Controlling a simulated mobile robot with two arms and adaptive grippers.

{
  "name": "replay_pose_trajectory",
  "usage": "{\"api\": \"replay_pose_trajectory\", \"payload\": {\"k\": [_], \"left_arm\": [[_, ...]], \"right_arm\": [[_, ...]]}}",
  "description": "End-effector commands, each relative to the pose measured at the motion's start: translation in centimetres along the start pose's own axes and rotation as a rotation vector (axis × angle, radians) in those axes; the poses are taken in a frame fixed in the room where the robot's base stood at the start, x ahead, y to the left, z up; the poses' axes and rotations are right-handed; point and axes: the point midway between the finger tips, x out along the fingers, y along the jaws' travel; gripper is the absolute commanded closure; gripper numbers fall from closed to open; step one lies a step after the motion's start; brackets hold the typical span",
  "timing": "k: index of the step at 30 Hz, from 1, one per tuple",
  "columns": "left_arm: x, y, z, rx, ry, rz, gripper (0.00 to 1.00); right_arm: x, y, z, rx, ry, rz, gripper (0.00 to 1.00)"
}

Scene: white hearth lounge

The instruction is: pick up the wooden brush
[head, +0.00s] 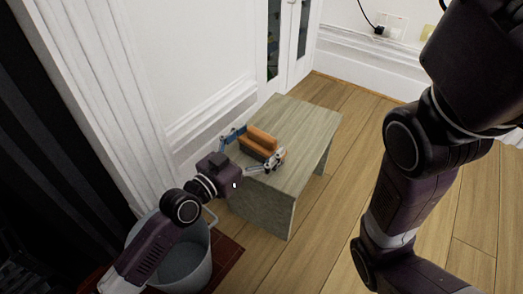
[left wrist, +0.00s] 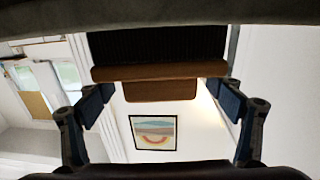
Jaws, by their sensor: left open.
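The wooden brush (head: 262,138) is on top of the small wooden table (head: 306,122). It has an orange-brown wooden body, and its dark bristles show in the left wrist view (left wrist: 160,74). My left gripper (head: 258,146) is open, with one finger towards each end of the brush. In the left wrist view the brush spans most of the gap between the fingertips (left wrist: 162,92). I cannot tell whether either finger touches it. My right arm comes in at the right of the head view; its gripper is out of view.
A grey metal bucket (head: 184,262) stands on the floor below my left arm, in front of the table. A white panelled wall (head: 190,50) runs close along the table's left side. Open wooden floor (head: 345,190) lies to the right. A wall socket (head: 390,27) is at the back.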

Motion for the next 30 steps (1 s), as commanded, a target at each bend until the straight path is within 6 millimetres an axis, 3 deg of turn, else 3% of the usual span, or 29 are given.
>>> {"api": "replay_pose_trajectory", "payload": {"k": [9,23,30], "left_arm": [[0.69,0.01,-0.04,0.001,-0.001,0.0,0.15],[0.66,0.01,0.0,0.0,-0.001,0.0,0.64],[0.67,0.0,-0.14,0.0,0.001,0.0,0.66]], "right_arm": [[-0.05,-0.07,-0.2,-0.001,0.004,-0.001,0.6],[-0.05,-0.09,-0.22,0.0,0.004,-0.002,0.6],[-0.02,-0.08,-0.21,0.0,0.004,-0.002,0.6]]}}
